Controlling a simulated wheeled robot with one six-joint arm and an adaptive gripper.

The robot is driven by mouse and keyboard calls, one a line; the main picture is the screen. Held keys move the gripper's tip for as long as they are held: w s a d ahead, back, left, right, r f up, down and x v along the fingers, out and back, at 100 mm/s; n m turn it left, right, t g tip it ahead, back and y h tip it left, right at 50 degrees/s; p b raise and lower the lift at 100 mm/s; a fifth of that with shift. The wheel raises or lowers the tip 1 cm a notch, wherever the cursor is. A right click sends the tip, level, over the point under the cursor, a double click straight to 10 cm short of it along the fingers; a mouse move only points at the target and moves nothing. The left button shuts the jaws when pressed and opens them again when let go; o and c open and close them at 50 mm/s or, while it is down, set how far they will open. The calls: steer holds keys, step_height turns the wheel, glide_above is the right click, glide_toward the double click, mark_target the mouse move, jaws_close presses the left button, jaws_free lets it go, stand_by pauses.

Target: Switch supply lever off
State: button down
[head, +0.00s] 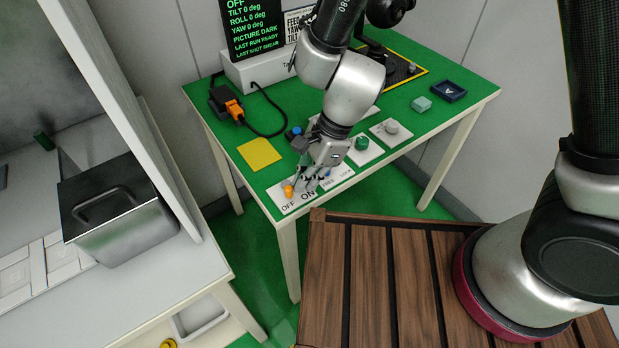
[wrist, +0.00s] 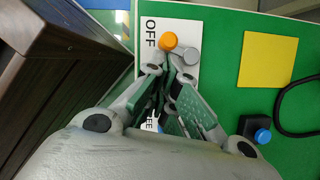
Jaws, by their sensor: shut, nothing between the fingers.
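The supply lever has an orange knob (head: 288,191), which also shows in the wrist view (wrist: 168,40). The knob is beside the OFF label (wrist: 151,33). My gripper (head: 304,184) is shut and empty, low over the plate. In the wrist view its fingertips (wrist: 168,66) are just short of the knob; I cannot tell whether they touch it. My fingers hide the ON label in the wrist view and part of the plate.
A yellow square (head: 260,154) and a blue button (head: 294,132) lie behind the plate. Green (head: 362,144) and grey (head: 391,127) knobs stand to the right. A black screen (head: 262,28) at the back reads OFF at its top. A wooden slatted surface (head: 380,280) is in front.

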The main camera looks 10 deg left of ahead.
steer(key=shift+w+a, duration=0.45)
steer(key=shift+w, duration=0.05)
steer(key=shift+r, duration=0.15)
steer(key=v, duration=1.1)
steer(key=shift+r, duration=0.35)
steer(key=shift+d, duration=0.1)
